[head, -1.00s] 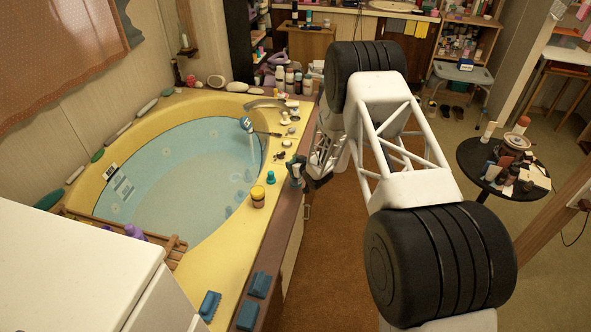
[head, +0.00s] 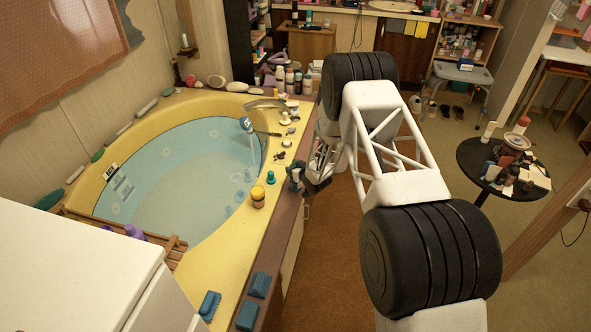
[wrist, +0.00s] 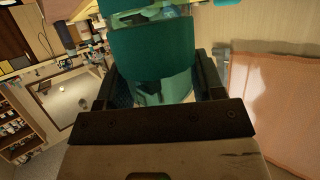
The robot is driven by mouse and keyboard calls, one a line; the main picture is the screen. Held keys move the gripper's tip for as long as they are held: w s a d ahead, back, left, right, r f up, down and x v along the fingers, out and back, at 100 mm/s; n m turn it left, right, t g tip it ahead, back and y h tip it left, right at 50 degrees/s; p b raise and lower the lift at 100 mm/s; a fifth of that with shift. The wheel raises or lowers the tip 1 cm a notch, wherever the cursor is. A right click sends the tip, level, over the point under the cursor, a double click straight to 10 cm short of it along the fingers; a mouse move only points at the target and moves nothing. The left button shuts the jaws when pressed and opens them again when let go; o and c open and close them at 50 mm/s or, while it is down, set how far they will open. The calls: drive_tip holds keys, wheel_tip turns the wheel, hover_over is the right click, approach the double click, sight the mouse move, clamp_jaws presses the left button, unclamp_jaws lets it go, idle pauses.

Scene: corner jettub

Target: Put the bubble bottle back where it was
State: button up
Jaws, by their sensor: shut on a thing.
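My gripper (head: 296,180) is at the brown outer edge of the tub surround, partly hidden by my arm in the head view. In the wrist view it is shut on a teal, partly see-through bottle (wrist: 152,45), which sits between the two dark fingers. I take this for the bubble bottle.
Blue brushes (head: 258,284) lie nearer. Several bottles (head: 290,82) stand at the far corner. The tub (head: 160,180) holds water.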

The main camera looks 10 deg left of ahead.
drive_tip(key=shift+f, duration=0.1)
idle(0.3)
drive_tip(key=o, duration=1.4)
drive_tip(key=shift+o, duration=0.2)
drive_tip(key=v, duration=1.2)
